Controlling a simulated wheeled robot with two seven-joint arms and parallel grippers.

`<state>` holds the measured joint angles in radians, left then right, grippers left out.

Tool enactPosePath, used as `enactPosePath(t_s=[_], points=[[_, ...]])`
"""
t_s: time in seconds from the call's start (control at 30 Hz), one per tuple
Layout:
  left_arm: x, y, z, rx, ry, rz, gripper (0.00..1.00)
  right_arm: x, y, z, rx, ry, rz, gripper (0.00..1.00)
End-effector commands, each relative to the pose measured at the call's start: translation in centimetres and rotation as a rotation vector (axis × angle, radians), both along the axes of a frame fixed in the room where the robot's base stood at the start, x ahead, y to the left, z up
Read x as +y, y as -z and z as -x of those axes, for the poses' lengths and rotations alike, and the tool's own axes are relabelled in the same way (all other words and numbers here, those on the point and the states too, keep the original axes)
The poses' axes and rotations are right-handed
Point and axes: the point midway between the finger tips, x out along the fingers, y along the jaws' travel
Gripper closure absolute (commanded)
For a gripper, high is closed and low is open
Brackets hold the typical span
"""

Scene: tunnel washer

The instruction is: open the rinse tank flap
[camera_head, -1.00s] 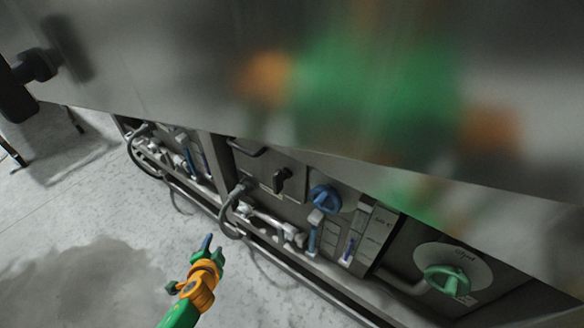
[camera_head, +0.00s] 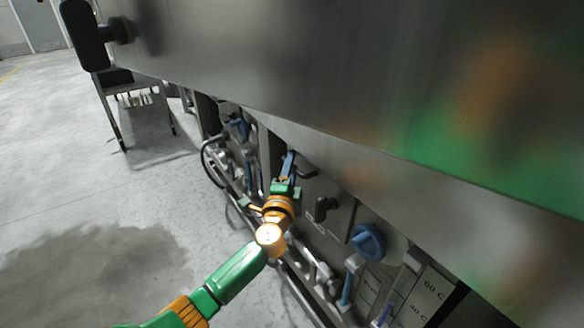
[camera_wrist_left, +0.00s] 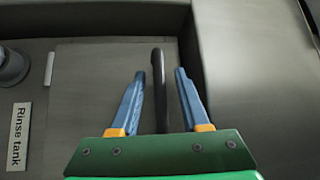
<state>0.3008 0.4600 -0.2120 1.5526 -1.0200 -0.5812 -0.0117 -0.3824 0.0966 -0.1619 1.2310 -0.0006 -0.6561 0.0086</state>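The rinse tank flap (camera_wrist_left: 95,85) is a flat grey metal panel in the left wrist view. The label "Rinse tank" (camera_wrist_left: 18,136) is on its left. A dark bar handle (camera_wrist_left: 157,65) stands out from the panel. My left gripper (camera_wrist_left: 160,73) is open, with one blue finger on each side of the handle, and a gap shows on both sides. In the head view, my left gripper (camera_head: 288,160) is at the machine's side, below the steel overhang, beside the dark handle (camera_head: 307,172). The flap is partly hidden there. My right gripper is not in view.
The steel overhang (camera_head: 330,140) runs above the panels. A black knob (camera_head: 322,207), a blue round valve (camera_head: 368,241) and pipes (camera_head: 318,262) lie to the right and below. Open floor (camera_head: 100,200) is on the left, with a metal stand (camera_head: 135,90) further back.

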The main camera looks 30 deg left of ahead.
Motion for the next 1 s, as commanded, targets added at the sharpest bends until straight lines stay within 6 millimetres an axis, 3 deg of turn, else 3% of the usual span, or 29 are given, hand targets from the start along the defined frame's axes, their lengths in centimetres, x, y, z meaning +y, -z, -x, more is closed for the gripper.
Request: enactPosePath(t_s=[0.03, 0.13, 0.17, 1.0], points=[[0.0, 0.01, 0.01, 0.0, 0.0, 0.0, 0.69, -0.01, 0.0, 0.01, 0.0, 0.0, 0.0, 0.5], [-0.02, 0.01, 0.01, 0.0, 0.0, 0.0, 0.96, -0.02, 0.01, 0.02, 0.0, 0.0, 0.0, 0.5], [-0.01, 0.02, 0.01, 0.0, 0.0, 0.0, 1.0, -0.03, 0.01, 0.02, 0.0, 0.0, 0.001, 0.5], [-0.04, 0.07, 0.03, 0.001, 0.0, 0.001, 1.0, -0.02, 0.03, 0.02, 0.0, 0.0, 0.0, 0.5]])
